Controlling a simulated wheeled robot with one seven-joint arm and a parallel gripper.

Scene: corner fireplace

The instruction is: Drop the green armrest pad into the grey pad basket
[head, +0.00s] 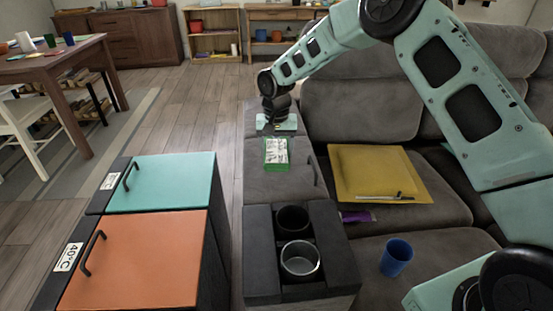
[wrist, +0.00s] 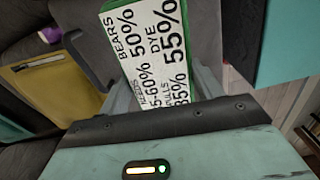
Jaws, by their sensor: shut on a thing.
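The green pad (head: 276,152) has a large white printed label and lies over the grey armrest between the sofa and the cabinets in the head view. In the wrist view the pad (wrist: 183,18) sits between my fingers, label facing the camera. My gripper (head: 278,137) is shut on its far end, reaching from the back; its fingers also show in the wrist view (wrist: 165,88). I cannot tell whether the pad touches the armrest. I cannot make out a grey pad basket in either view.
A black console (head: 262,268) with two cup holders stands nearer. A mustard cushion (head: 345,170) with a thin stick and a blue cup (head: 396,257) are on the sofa to the right. Teal (head: 165,180) and orange (head: 140,262) cabinets stand left. Wooden floor is free beyond them.

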